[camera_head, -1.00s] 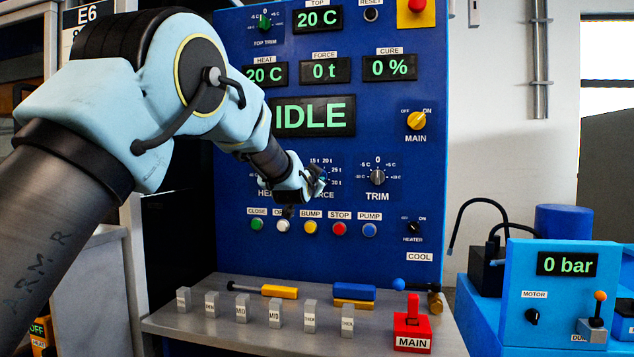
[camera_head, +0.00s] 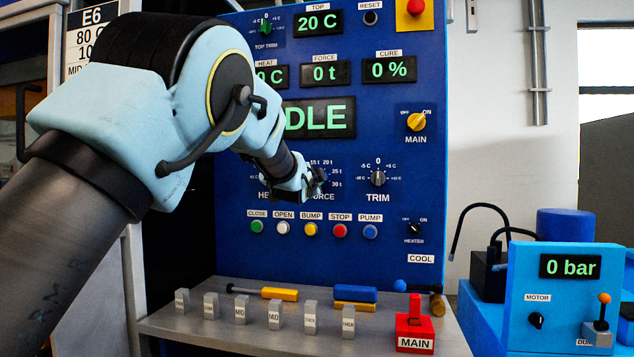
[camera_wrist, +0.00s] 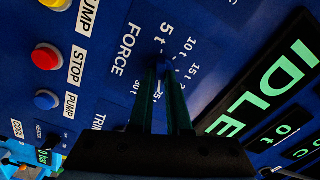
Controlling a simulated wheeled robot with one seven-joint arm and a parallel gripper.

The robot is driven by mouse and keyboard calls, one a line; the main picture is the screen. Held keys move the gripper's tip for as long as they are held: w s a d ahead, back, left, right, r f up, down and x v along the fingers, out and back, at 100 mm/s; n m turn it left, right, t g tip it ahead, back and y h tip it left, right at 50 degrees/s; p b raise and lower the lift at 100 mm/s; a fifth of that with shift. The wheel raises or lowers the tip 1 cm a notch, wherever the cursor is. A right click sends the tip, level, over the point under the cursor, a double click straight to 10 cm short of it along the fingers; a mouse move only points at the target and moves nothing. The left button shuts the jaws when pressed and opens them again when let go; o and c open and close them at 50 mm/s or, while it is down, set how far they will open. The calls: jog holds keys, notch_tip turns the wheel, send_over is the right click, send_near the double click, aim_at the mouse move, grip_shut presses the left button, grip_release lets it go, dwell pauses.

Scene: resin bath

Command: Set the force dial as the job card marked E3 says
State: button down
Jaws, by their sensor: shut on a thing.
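My gripper (camera_head: 314,184) is at the force dial on the blue press panel. In the wrist view, its two fingers (camera_wrist: 163,72) are shut on the force dial's small dark knob (camera_wrist: 164,64). Scale marks from 5 t to 30 t curve around the knob, and the knob's pointer is hidden or too small to read. In the head view, my gripper hides most of the dial. The force display (camera_head: 325,73) reads 0 t. A job card marked E6 (camera_head: 91,38) hangs at the upper left, its lower lines partly covered by my arm. No card marked E3 shows.
The trim dial (camera_head: 378,178) is just right of my gripper. Coloured buttons, including the yellow bump button (camera_head: 310,230), sit below. A blue pump unit (camera_head: 560,300) stands at the right.

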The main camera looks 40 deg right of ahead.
jog(key=shift+f, duration=0.15)
jog(key=c, duration=0.9)
grip_release()
jog(key=b+v, duration=0.2)
jog(key=v, duration=0.8)
jog(key=shift+s+a, duration=0.15)
jog(key=shift+a, duration=0.2)
